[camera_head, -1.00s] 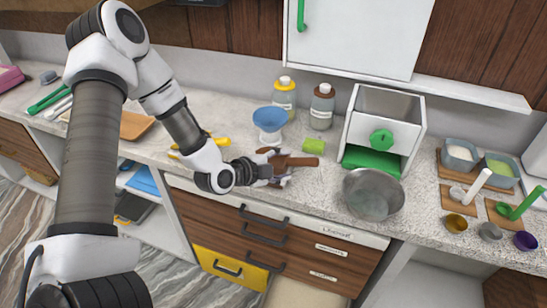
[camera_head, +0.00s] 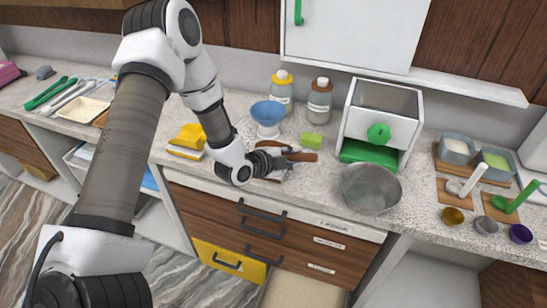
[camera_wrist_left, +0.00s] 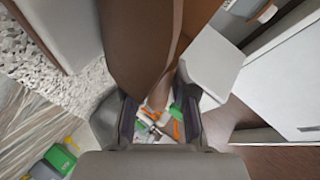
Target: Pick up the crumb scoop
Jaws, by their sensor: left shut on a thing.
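The crumb scoop (camera_head: 304,157) appears as a brown, wooden-looking piece at my left gripper, over the counter left of the steel bowl. My left gripper (camera_head: 287,158) is shut on it and partly hides it. A pale grey part shows just below the fingers, too small to make out. In the left wrist view a large brown piece, which looks like the scoop (camera_wrist_left: 143,50), runs down between the fingers of the left gripper (camera_wrist_left: 160,117). I cannot tell whether the scoop touches the counter. My right gripper is out of view.
The steel bowl (camera_head: 371,189) and white machine with green knob (camera_head: 382,120) stand to the right. A yellow object (camera_head: 188,138) lies left. The counter (camera_head: 225,185) drops at its front edge.

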